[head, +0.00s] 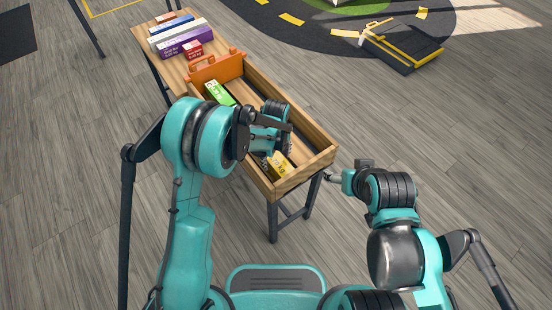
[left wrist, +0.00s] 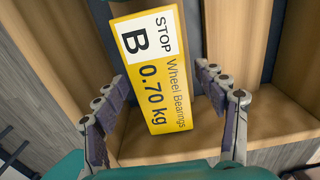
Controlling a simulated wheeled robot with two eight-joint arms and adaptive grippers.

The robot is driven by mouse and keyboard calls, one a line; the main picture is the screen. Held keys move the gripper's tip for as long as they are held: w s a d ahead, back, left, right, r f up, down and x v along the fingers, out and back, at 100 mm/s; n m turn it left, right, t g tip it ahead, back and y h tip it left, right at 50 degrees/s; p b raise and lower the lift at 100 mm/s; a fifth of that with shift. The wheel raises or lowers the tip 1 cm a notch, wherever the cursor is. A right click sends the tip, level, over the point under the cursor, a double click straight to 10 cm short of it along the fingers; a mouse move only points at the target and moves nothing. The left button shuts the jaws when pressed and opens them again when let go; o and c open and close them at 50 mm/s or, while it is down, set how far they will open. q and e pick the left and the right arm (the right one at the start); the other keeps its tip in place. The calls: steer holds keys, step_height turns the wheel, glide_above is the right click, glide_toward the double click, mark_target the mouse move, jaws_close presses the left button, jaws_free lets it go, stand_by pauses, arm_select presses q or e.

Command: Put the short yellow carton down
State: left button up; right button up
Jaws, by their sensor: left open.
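The short yellow carton (head: 281,166) lies in the near end of the wooden tray (head: 308,174), partly hidden by my left gripper in the head view. In the left wrist view the carton (left wrist: 152,72) shows its label, with "STOP", "B" and "0.70 kg". My left gripper (left wrist: 162,80) is open, with one finger on each side of the carton and a visible gap on both sides. My right gripper (head: 333,178) is outside the tray, to the right of its near corner; its jaws are too small to read.
A green carton (head: 219,93) lies further back in the tray. An orange divider (head: 216,69) stands at the tray's far end. Beyond it, purple (head: 185,42), red (head: 193,50) and other cartons sit on the table. A black and yellow object (head: 405,48) lies on the floor.

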mark_target(276, 159)
arm_select(q)
step_height(276, 159, up, 12)
steer(key=p, duration=0.4)
steer(key=s+a+r+n+t, duration=0.2)
steer(key=s+a+r+n, duration=0.2)
steer(key=a+r+n, duration=0.35)
steer(key=s+a+r+n+t, duration=0.2)
steer(key=s+a+n, duration=0.3)
steer(key=n, duration=0.5)
steer(key=s+a+r+n+t, duration=0.3)
steer(key=s+a+r+n, duration=0.2)
steer(key=s+n, duration=0.5)
steer(key=shift+a+r+n, duration=0.15)
steer(key=shift+r+n, duration=0.1)
steer(key=shift+n, duration=0.4)
